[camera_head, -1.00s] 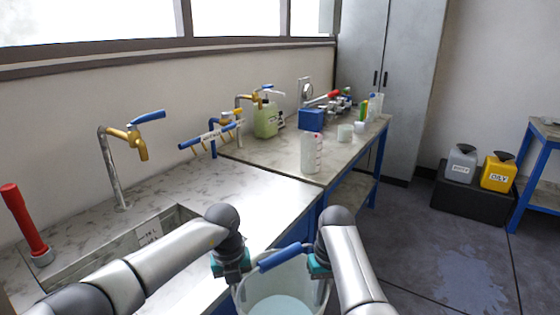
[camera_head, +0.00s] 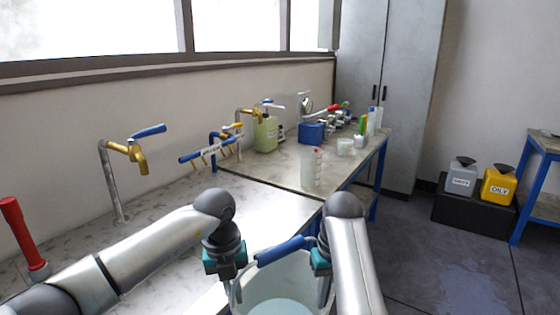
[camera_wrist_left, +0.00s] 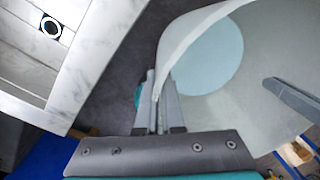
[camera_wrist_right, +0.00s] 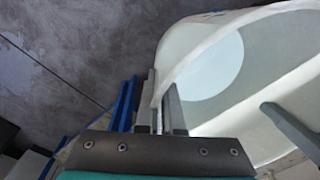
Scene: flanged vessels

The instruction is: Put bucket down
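A whitish translucent bucket (camera_head: 285,284) with pale blue liquid in it and a blue handle grip (camera_head: 281,250) hangs at the bottom of the head view. My left gripper (camera_head: 233,283) is shut on the bucket's rim at its left side. My right gripper (camera_head: 323,284) is shut on the rim at its right side. In the left wrist view the bucket wall (camera_wrist_left: 181,60) runs between the fingers (camera_wrist_left: 160,112). In the right wrist view the wall (camera_wrist_right: 180,60) also sits between the fingers (camera_wrist_right: 165,110). Dark floor shows beside the bucket; its base is hidden.
The sink counter (camera_head: 165,215) is at left, with a brass tap (camera_head: 130,152) and a red pipe (camera_head: 20,235). A workbench (camera_head: 290,170) behind carries a clear bottle (camera_head: 312,168) and a green canister (camera_head: 265,134). Open floor (camera_head: 440,265) lies at right, before a black stand (camera_head: 470,213).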

